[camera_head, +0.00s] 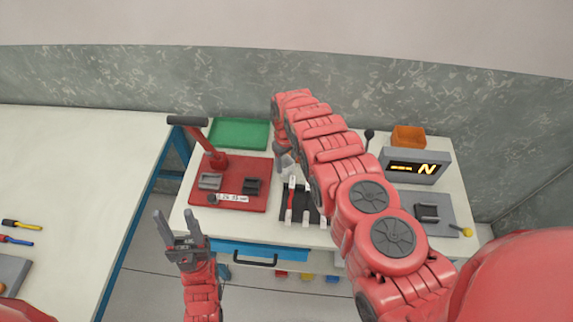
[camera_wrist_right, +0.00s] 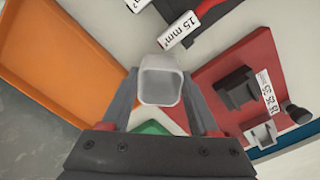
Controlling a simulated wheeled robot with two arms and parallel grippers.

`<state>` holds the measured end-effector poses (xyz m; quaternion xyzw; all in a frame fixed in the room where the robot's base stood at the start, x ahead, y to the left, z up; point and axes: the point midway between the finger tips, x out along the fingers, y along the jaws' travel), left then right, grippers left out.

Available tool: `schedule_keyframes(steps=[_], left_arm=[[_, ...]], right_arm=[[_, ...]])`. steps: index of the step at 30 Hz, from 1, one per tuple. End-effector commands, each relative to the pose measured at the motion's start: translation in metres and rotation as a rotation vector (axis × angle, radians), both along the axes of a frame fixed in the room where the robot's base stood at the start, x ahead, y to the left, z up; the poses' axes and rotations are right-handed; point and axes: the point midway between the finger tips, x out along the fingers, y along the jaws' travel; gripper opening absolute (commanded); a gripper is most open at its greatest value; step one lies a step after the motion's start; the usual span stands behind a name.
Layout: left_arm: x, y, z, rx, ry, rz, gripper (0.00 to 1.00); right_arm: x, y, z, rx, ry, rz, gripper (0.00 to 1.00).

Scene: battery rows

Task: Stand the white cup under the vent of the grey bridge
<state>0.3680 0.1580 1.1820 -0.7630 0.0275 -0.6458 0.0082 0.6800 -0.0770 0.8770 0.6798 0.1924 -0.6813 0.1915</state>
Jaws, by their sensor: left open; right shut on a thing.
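The white cup (camera_wrist_right: 160,84) is a small squarish cup with its opening toward the camera in the right wrist view. My right gripper (camera_wrist_right: 160,78) is shut on it, one finger on each side. In the head view my right gripper (camera_head: 284,160) is small and partly hidden by my arm, over the back middle of the table; I cannot make out the cup there. My left gripper (camera_head: 176,222) is open and empty, in front of the table's left front edge.
A red board (camera_head: 248,172) with a lever carries grey and black blocks. A green tray (camera_head: 238,134) lies behind it. A black rack (camera_head: 287,212) with white labels is at front middle.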

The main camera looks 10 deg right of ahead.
Motion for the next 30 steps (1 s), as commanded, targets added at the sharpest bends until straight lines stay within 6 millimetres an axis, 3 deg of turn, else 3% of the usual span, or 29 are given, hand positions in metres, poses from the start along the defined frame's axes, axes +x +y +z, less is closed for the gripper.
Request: schedule_keyframes(steps=[6,19,20,25,30], left_arm=[[0.0,0.0,-0.007,0.0,0.0,0.0,0.5],[0.0,0.0,-0.011,0.0,0.001,0.0,0.5],[0.0,0.0,-0.011,0.0,0.0,0.0,0.5],[0.0,0.0,-0.01,0.0,0.0,0.0,0.5],[0.0,0.0,-0.01,0.0,0.0,0.0,0.5]], right_arm=[[-0.001,-0.001,-0.021,0.0,0.0,-0.001,0.09],[0.001,0.0,-0.026,0.0,-0.002,-0.001,0.09],[0.001,0.0,-0.025,0.0,-0.002,-0.001,0.63],[0.0,0.0,-0.024,0.0,-0.002,-0.001,0.91],[0.0,0.0,-0.024,0.0,-0.002,-0.001,0.91]])
